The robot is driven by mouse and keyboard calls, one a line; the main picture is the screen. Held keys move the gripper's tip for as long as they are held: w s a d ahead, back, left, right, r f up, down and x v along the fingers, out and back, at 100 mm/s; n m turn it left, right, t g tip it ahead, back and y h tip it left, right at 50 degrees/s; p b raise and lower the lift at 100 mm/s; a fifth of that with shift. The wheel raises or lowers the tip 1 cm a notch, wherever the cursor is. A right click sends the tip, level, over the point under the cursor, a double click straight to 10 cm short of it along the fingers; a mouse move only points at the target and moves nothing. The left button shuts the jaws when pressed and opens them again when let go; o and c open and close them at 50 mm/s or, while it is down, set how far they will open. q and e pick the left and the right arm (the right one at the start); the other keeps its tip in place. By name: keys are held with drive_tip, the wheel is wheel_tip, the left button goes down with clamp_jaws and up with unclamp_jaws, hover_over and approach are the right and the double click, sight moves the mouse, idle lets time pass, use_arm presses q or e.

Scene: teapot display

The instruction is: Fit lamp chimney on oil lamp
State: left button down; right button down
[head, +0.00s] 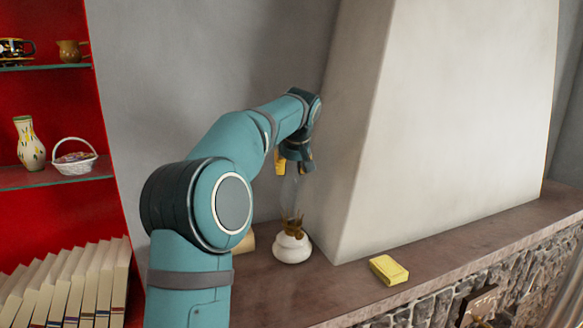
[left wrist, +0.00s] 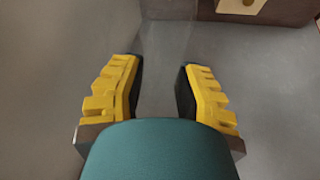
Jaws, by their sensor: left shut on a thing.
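The oil lamp (head: 291,248) stands upright on the stone ledge, with a round white base and a brass burner (head: 291,224) on top. My left gripper (head: 294,165) is above the lamp, pointing down, shut on the clear glass lamp chimney (head: 292,190). The chimney is very faint and hangs roughly upright between the fingers and the burner. I cannot tell whether its lower end touches the burner. In the left wrist view the gripper's yellow-padded fingers (left wrist: 160,78) stand apart on either side of the barely visible glass. My right gripper is not in view.
A yellow box (head: 389,270) lies on the ledge (head: 440,248), right of the lamp. A pale object (head: 249,243) is partly hidden behind my arm. The sloping white chimney breast (head: 430,120) rises close behind the lamp. Red shelves with a vase (head: 29,145), basket (head: 74,158) and books stand left.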

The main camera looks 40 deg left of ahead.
use_arm(q)
drive_tip(key=shift+f+b, duration=0.3)
drive_tip(key=shift+f, duration=0.25)
drive_tip(key=c, duration=0.7)
unclamp_jaws()
drive_tip(key=shift+r, duration=0.15)
drive_tip(key=shift+r+p, duration=0.3)
drive_tip(key=shift+p, duration=0.05)
drive_tip(key=v, duration=1.2)
drive_tip(key=shift+r, duration=0.2)
